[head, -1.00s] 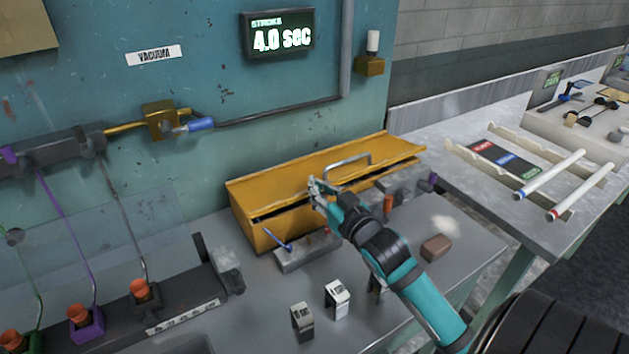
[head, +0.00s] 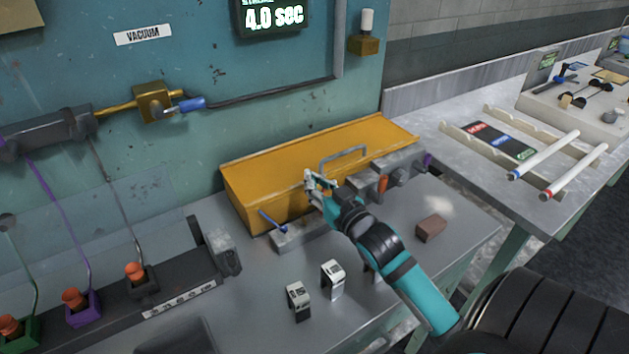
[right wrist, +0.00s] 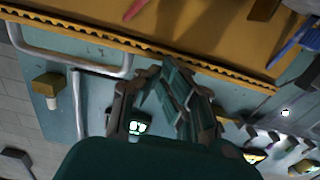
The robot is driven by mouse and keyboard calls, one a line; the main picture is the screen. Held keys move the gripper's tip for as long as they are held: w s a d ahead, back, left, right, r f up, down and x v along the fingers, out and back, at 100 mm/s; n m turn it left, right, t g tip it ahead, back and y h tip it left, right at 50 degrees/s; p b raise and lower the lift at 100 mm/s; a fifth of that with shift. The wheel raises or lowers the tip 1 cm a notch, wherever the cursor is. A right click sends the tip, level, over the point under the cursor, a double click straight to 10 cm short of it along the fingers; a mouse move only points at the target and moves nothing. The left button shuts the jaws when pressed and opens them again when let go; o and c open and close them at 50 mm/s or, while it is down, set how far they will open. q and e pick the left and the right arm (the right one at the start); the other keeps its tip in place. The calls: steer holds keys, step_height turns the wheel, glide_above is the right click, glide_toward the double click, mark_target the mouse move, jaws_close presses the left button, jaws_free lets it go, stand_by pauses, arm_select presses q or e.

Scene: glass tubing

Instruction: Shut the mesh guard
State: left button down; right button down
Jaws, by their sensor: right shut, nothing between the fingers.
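The mesh guard is the yellow cover (head: 265,172) with a grey bar handle (head: 343,154), on the bench against the teal wall. It looks lowered, with no dark gap visible along its front, though the gripper hides part of that edge. My right gripper (head: 313,184) is shut and empty, at the guard's front just left of the handle and not around it. In the right wrist view the gripper (right wrist: 160,82) is close to the guard's toothed edge (right wrist: 190,60), with the handle (right wrist: 60,58) to the left; contact is unclear. My left gripper is out of view.
A grey block with a blue-handled lever (head: 272,221) and knobs lies before the guard. A rack with orange-topped valves (head: 140,284) is at left. White tubes (head: 545,155) lie on the right table.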

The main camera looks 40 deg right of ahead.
step_height(320, 180, up, 10)
stand_by(0.5)
